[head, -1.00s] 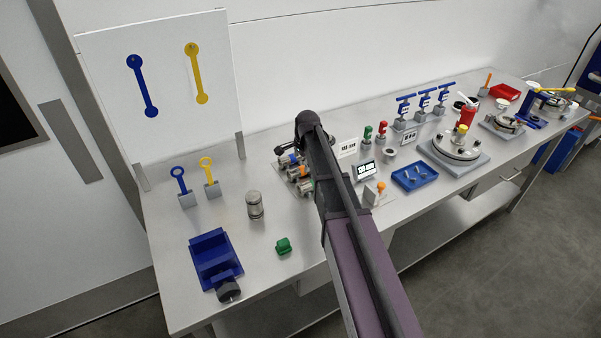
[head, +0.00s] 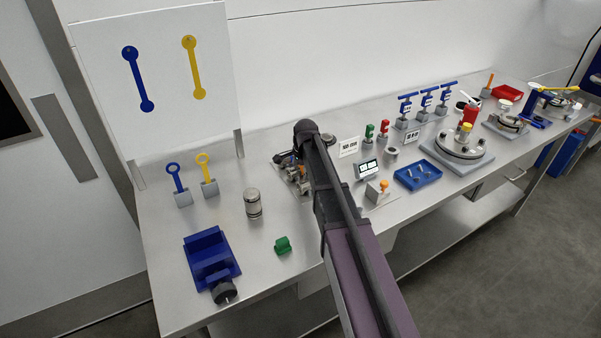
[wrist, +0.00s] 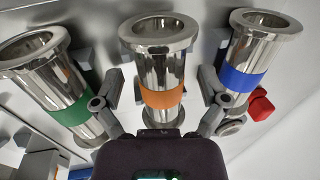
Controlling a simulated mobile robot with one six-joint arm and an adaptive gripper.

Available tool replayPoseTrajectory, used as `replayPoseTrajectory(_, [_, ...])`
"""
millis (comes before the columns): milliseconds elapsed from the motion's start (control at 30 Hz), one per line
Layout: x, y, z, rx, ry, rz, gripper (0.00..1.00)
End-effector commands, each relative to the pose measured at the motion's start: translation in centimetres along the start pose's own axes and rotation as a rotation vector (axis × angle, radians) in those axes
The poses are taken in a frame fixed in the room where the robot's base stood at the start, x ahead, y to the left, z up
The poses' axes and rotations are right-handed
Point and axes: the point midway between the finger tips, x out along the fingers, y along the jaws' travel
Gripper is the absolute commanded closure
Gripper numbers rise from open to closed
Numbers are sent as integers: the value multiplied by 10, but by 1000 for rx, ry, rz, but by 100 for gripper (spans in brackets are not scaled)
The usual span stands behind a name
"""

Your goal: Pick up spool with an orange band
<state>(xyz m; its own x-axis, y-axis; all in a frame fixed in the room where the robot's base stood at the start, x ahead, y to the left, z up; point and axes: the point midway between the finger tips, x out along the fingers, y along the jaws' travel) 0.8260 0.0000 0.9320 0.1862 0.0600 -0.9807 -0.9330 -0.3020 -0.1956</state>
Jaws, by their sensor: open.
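The spool with an orange band (wrist: 162,62) is a shiny metal cylinder with a flared rim, in the middle of the wrist view. My gripper (wrist: 160,88) is open, with one finger on each side of this spool. I cannot tell whether the fingers touch it.
A spool with a green band (wrist: 72,112) stands close on the left, and one with a blue band (wrist: 243,80) on the right. A red block (wrist: 260,104) lies beyond it.

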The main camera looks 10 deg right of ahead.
Motion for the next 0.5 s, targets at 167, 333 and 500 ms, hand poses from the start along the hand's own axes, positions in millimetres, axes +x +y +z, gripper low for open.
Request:
replayPoseTrajectory(167, [0,0,0,0,0,0,7])
replayPoseTrajectory(333, [0,0,0,0,0,0,7])
replayPoseTrajectory(500, [0,0,0,0,0,0,25])
